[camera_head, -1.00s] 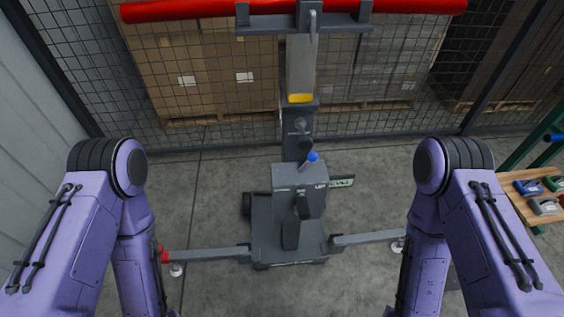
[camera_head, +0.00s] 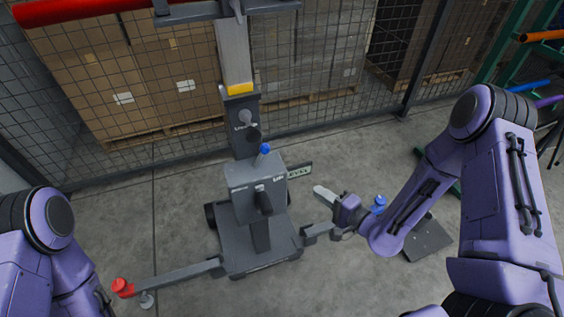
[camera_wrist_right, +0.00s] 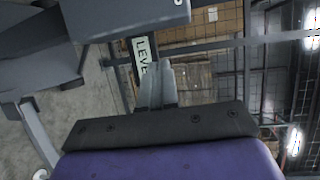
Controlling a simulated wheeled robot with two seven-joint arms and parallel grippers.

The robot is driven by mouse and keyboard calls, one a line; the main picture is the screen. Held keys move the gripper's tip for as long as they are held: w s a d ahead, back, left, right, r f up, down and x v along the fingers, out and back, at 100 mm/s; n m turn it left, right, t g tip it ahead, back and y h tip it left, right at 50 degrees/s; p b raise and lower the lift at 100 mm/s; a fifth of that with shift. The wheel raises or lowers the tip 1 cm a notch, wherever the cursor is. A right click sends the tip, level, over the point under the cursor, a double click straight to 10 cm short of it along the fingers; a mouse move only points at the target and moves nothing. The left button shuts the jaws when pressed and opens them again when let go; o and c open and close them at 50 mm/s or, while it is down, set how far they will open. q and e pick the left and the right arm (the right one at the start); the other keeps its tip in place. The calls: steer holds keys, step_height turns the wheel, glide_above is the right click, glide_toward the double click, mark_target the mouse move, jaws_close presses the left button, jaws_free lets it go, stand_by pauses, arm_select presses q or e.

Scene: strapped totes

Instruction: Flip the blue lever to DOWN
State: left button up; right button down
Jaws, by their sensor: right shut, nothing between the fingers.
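The blue lever (camera_head: 265,149) is a short stick with a blue knob at the top of the grey control box (camera_head: 256,190). The knob stands up above the box, leaning slightly right. The box front carries a small label that seems to read UP. My right gripper (camera_head: 322,193) is to the right of the box, apart from the lever, shut and empty. Its closed fingers (camera_wrist_right: 157,82) also show in the right wrist view, near the LEVEL sign (camera_wrist_right: 142,58); the blue lever is not visible there. My left gripper is out of view.
The box sits on a grey lift with a mast (camera_head: 236,60) and outriggers. The left outrigger ends in a red knob (camera_head: 122,287); another blue knob (camera_head: 378,204) shows beside my right arm. A LEVEL sign (camera_head: 299,171) juts right behind the box. A mesh fence stands behind.

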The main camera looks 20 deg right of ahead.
mark_target(261, 156)
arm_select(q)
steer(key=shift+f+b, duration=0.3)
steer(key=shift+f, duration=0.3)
arm_select(e)
step_height(261, 156, up, 6)
steer(key=t+y, duration=0.1)
steer(key=y, duration=0.3)
steer(key=shift+w+d+t+y, duration=0.3)
steer(key=shift+t, duration=0.1)
steer(key=p+x, duration=0.1)
steer(key=x, duration=0.3)
steer(key=s+a+p+x, duration=0.1)
steer(key=x, duration=0.3)
steer(key=a+p+x, duration=0.1)
steer(key=x, duration=0.3)
steer(key=shift+s+r+p, duration=0.1)
steer(key=shift+r+p, duration=0.25)
steer(key=shift+a, duration=0.5)
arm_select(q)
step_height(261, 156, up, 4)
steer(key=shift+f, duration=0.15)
arm_select(e)
steer(key=shift+r, duration=0.1)
